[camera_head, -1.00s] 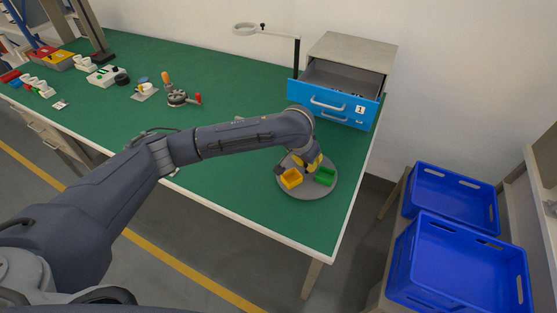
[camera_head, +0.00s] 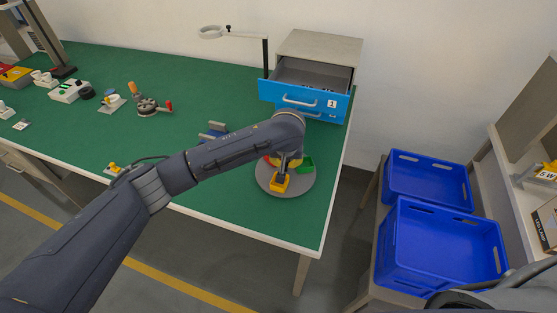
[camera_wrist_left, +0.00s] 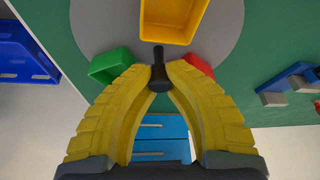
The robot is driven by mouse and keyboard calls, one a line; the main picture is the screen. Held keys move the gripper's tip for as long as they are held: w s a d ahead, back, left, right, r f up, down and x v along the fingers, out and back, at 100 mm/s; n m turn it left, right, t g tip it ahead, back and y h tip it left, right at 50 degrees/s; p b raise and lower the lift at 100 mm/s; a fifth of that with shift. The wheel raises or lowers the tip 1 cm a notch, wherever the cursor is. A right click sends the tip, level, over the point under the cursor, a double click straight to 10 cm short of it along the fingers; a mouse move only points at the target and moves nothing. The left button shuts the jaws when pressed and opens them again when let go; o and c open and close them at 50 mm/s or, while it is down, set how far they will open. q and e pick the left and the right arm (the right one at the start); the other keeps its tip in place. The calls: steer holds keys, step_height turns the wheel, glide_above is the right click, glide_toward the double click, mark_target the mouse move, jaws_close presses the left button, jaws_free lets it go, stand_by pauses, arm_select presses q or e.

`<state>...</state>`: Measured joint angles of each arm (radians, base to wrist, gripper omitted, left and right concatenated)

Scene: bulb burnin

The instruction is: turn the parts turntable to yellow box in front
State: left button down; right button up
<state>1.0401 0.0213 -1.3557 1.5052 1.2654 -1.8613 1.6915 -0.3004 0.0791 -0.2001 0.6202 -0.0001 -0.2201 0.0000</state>
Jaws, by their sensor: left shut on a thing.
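The parts turntable is a round grey disc (camera_head: 299,187) near the right end of the green bench. Its yellow box (camera_head: 279,185) lies on the side toward the bench's front edge, slightly left of centre. The green box (camera_head: 307,164) is at the back right. A red box (camera_wrist_left: 201,66) shows partly in the left wrist view, behind a finger. My left gripper (camera_wrist_left: 159,70) has its yellow fingers shut on a black knob (camera_wrist_left: 158,78) between the boxes. In the head view, my arm hides part of the disc. My right gripper is out of view.
A blue-fronted drawer unit (camera_head: 302,98) with its top drawer open stands behind the turntable. Blue crates (camera_head: 430,180) stand to the right, off the bench. A blue and grey part (camera_head: 213,131) lies left behind my forearm. A hand-wheel fixture (camera_head: 148,107) is further left.

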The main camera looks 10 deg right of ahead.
arm_select(q)
steer(key=shift+w+d+r, duration=0.1)
steer(key=shift+w+r, duration=0.15)
steer(key=shift+r, duration=0.05)
steer(key=c, duration=1.7)
jaws_free()
steer(key=o, duration=0.5)
steer(key=shift+s+f, duration=0.1)
steer(key=shift+f, duration=0.15)
steer(key=shift+r, duration=0.1)
steer(key=v, duration=1.1)
steer(key=shift+s+r, duration=0.3)
steer(key=shift+r, duration=0.05)
